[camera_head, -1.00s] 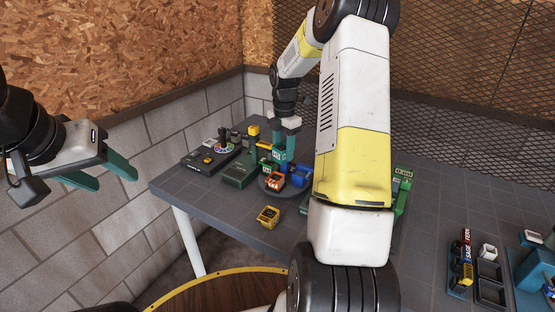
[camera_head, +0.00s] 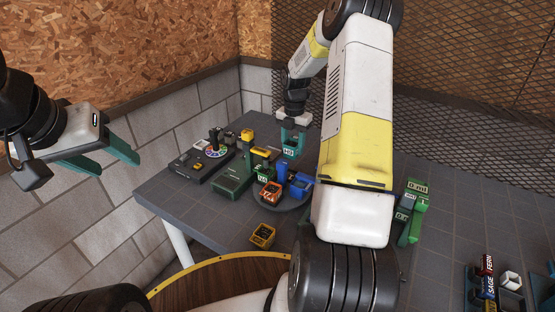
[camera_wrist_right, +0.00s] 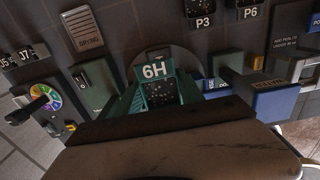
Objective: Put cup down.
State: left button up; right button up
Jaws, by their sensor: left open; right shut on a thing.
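A green cup labelled 6H (camera_head: 291,152) is held between the teal fingers of my right gripper (camera_head: 293,136), above the back part of the grey table (camera_head: 190,207). The right wrist view also shows the 6H cup (camera_wrist_right: 157,88), with dark grains inside. My left gripper (camera_head: 108,157) is open and empty, left of the table in front of the block wall.
An orange cup (camera_head: 270,192), a blue cup (camera_head: 300,186) and a round grey plate (camera_head: 293,205) are close in front. A yellow cup (camera_head: 262,235) stands nearer the table edge. A dark control panel (camera_head: 200,162) is at left. Green blocks (camera_head: 412,212) stand right of my arm.

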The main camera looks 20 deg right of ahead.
aim_at(292, 176)
notch_tip(292, 176, down, 10)
jog(key=shift+f, duration=0.1)
dwell(0.4)
jog(key=shift+f, duration=0.15)
